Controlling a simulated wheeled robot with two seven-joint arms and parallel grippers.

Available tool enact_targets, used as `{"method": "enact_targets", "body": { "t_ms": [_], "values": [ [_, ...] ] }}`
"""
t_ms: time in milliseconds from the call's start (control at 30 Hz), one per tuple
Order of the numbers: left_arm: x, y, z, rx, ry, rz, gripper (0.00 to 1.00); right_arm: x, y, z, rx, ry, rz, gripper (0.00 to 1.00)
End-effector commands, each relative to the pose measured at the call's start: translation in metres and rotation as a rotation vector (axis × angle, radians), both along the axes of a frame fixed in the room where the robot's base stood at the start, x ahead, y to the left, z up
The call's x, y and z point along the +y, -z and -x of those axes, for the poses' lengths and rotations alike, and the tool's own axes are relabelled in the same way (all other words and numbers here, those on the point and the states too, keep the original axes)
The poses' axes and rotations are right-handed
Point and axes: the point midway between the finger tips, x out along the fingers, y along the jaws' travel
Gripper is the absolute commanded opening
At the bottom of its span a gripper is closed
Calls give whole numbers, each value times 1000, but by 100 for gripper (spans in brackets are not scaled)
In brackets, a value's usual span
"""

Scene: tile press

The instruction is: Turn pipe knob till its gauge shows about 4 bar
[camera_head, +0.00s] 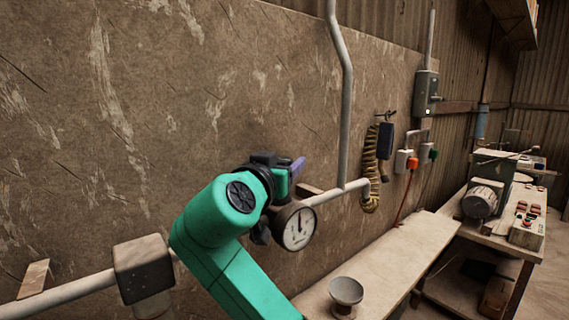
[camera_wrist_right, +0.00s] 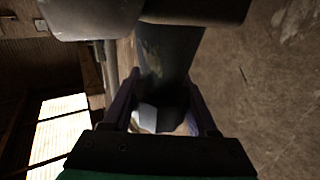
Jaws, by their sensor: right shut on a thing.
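The round white gauge (camera_head: 299,229) is on the wall pipe (camera_head: 345,192), with its dark needle pointing about straight up. Its numbers are too small to read. My right gripper (camera_head: 295,170) is at the pipe just above and left of the gauge, with its purple fingers partly in sight. In the right wrist view, my right gripper (camera_wrist_right: 162,112) has its fingers on both sides of a dark rounded part, which I take as the pipe knob (camera_wrist_right: 165,75), and is shut on it. In the head view my arm and gripper hide the knob. My left gripper is out of view.
A grey box fitting (camera_head: 143,268) is on the pipe at left. A bench (camera_head: 390,262) with a grey bowl (camera_head: 346,290) runs below the gauge. A machine table (camera_head: 488,228) stands at right.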

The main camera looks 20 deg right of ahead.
Motion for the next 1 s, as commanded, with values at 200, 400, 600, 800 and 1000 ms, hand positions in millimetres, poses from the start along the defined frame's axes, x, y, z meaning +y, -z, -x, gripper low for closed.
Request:
{"method": "enact_targets", "body": {
  "t_ms": [200, 400, 600, 800, 1000],
  "values": [
    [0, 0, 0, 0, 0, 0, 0, 0, -1, 0, -2, -1, 1, 71],
    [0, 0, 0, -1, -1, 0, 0, 0, -1, 0, -1, -1, 1, 71],
    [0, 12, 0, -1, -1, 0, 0, 16, 3, 19, -3, -6, -1, 71],
    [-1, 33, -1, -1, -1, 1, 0, 52, 5, 66, -4, -8, -2, 71],
    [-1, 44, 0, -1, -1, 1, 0, 80, 2, 105, -2, -4, 0, 71]
  ]
}}
